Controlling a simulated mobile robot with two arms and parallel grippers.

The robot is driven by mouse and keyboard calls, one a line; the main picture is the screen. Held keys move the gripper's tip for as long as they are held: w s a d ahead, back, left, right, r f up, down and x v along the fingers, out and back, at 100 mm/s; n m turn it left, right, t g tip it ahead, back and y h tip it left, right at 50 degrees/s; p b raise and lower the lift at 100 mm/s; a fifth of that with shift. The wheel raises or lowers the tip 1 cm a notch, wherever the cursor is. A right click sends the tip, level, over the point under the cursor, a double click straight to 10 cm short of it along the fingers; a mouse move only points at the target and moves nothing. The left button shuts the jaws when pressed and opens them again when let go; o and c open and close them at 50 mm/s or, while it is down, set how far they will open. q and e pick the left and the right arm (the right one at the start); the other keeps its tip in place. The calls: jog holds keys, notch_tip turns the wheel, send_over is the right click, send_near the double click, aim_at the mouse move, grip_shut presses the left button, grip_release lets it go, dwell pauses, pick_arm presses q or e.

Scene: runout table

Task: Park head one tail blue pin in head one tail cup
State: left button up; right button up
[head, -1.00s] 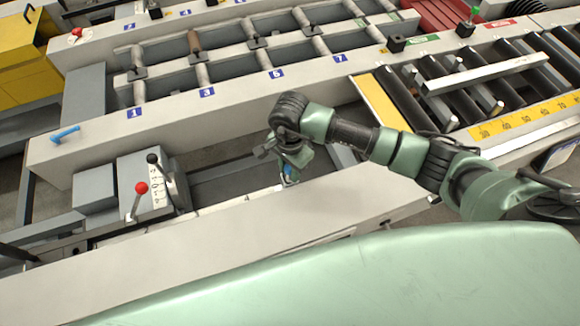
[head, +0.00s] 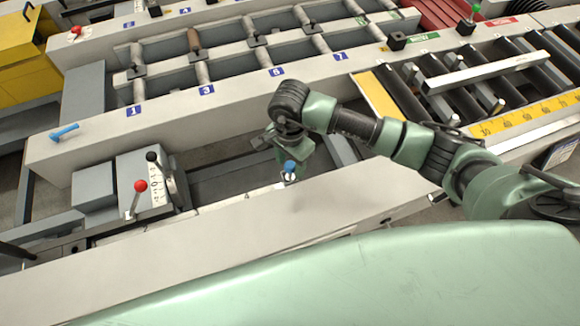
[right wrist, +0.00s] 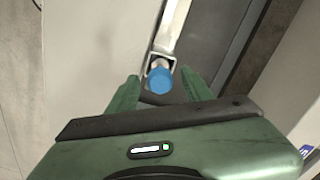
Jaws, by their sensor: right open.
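The blue-headed pin (head: 290,166) stands in a small square metal cup (head: 289,178) on the inner edge of the near beam. In the right wrist view the blue head (right wrist: 160,80) shows end-on, with the cup rim (right wrist: 160,61) around its pale shank. My right gripper (head: 284,158) is open just behind the pin in the head view. In the wrist view its two green fingers (right wrist: 160,84) are apart on either side of the blue head, with gaps visible. How deep the pin sits is hidden. My left gripper is out of view.
A second blue pin or handle (head: 64,132) lies at the left end of the far beam (head: 200,115). A lever box (head: 140,180) with red and black knobs stands left of the cup. Rollers and a ruled yellow strip (head: 520,117) are at right.

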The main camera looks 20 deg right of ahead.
notch_tip(320, 180, up, 9)
jog(key=shift+r+b, duration=0.1)
jog(key=shift+b, duration=1.1)
jog(key=shift+r, duration=0.3)
